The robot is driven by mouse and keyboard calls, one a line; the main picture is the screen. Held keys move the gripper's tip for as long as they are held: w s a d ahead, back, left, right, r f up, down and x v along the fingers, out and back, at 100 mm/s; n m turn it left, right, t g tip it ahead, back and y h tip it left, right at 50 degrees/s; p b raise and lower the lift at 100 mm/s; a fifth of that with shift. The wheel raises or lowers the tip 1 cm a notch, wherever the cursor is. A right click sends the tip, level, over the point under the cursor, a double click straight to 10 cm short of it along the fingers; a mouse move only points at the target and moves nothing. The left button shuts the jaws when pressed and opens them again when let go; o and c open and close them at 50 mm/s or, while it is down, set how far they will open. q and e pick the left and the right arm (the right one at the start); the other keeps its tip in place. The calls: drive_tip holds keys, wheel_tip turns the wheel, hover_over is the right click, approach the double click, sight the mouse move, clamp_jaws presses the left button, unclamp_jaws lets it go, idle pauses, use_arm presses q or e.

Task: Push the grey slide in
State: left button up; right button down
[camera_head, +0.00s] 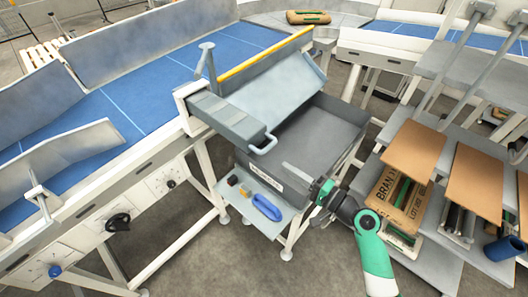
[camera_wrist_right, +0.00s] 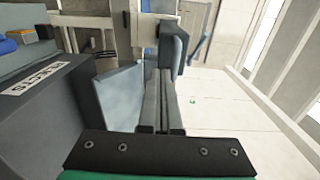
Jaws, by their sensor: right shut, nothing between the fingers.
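The grey slide (camera_head: 225,117) is a long blue-grey block that sticks out of the white housing at the conveyor's edge. A bar handle (camera_head: 265,146) is on its near end, over the grey bin. My right gripper (camera_head: 287,166) is shut and empty, just right of and below the handle, with a small gap between them in the head view. In the right wrist view my shut fingers (camera_wrist_right: 164,75) point ahead, and a blue-grey part (camera_wrist_right: 176,50) stands close beyond their tips; I cannot tell whether they touch. My left gripper is not in view.
The grey rejects bin (camera_head: 345,125) stands under the slide, with a tilted grey plate (camera_head: 280,92) above it. A shelf (camera_head: 240,190) in front of the bin holds a blue item (camera_head: 266,207). Racks with brown boxes (camera_head: 413,148) stand at right. The blue conveyor (camera_head: 140,95) runs at left.

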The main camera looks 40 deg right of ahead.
drive_tip(key=w, duration=1)
drive_tip(key=shift+a, duration=0.35)
drive_tip(key=shift+b, duration=0.3)
